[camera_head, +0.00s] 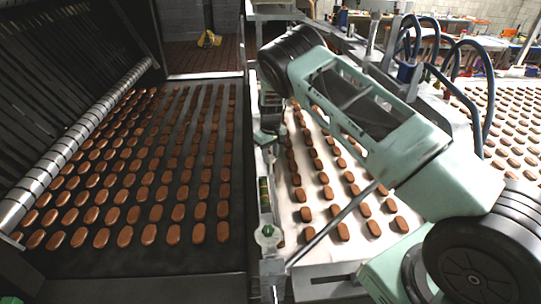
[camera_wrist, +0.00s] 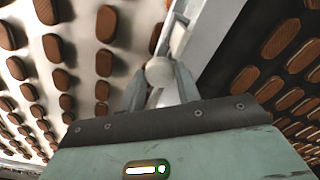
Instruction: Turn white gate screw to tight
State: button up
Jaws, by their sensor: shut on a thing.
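The white gate screw (camera_wrist: 159,72) shows in the wrist view as a round white knob beside a pale metal rail. My gripper (camera_wrist: 160,84) is shut on it, with one grey finger on each side of the knob. In the head view my arm reaches from the lower right to the rail between the two belts. The white screw cannot be made out there, and my gripper's fingertips are too small or hidden to tell.
A dark belt (camera_head: 130,258) with rows of brown biscuits lies left of the rail, and a white belt (camera_head: 318,262) with more biscuits lies right. A metal roller (camera_head: 75,145) and blue hoses (camera_head: 470,120) stand nearby.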

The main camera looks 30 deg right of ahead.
jog(key=shift+f+b, duration=0.15)
jog(key=shift+b, duration=0.15)
jog(key=m+b, duration=0.4)
jog(key=shift+f, duration=0.1)
jog(key=m+b, duration=0.3)
jog(key=m, duration=0.1)
jog(key=shift+m, duration=0.4)
jog(key=m+b, duration=0.2)
jog(key=m, duration=0.5)
jog(key=m+b, duration=0.1)
jog(key=m, duration=0.1)
jog(key=shift+r, duration=0.25)
jog(key=shift+m, duration=0.3)
jog(key=o, duration=1)
